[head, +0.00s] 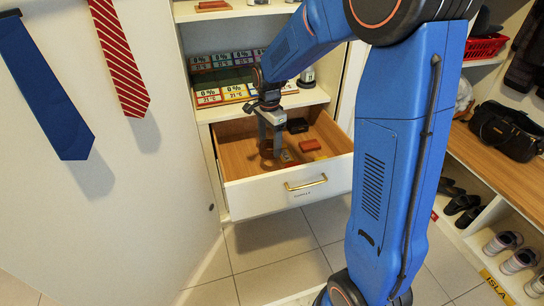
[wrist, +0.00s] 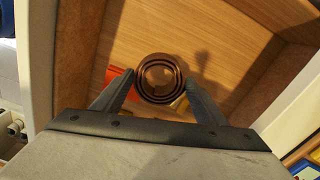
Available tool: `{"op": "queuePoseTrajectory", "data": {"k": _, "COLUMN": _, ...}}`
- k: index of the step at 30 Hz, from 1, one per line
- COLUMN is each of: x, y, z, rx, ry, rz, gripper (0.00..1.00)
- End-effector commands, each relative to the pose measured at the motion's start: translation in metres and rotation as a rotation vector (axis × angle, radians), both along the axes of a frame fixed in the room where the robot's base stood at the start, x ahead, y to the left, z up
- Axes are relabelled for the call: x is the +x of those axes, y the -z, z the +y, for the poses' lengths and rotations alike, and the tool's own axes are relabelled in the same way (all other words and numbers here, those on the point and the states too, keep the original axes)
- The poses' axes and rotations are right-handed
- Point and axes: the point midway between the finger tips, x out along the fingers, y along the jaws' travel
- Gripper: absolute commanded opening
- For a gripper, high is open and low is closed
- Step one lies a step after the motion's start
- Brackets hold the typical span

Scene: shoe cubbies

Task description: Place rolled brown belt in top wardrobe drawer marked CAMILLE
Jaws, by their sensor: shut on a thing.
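The rolled brown belt (wrist: 158,78) is a dark spiral coil between the two fingers of my gripper (wrist: 160,95) in the wrist view. My gripper is shut on it. In the head view my gripper (head: 270,135) points down into the open wooden-bottomed drawer (head: 235,155), and the belt (head: 267,150) shows at its fingertips. I cannot tell whether the belt touches the drawer floor. The drawer has a white front with a brass handle (head: 306,182) and a small label (head: 302,195) below it, too small to read clearly.
A shelf above holds rows of number cards (head: 222,95). Two ties hang on the white panel at left. A bench with a black bag (head: 505,130) and shoes stands at right.

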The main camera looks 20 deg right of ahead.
Motion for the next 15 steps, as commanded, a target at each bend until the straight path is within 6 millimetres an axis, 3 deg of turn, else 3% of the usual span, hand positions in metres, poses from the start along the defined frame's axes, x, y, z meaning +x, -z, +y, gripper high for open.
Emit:
{"op": "queuePoseTrajectory", "data": {"k": 7, "x": -0.001, "y": 0.042, "z": 0.000, "rx": 0.000, "ry": 0.000, "rz": 0.004, "gripper": 0.41}}
{"op": "queuePoseTrajectory", "data": {"k": 15, "x": 0.000, "y": 0.061, "z": 0.000, "rx": 0.000, "ry": 0.000, "rz": 0.001, "gripper": 0.41}}
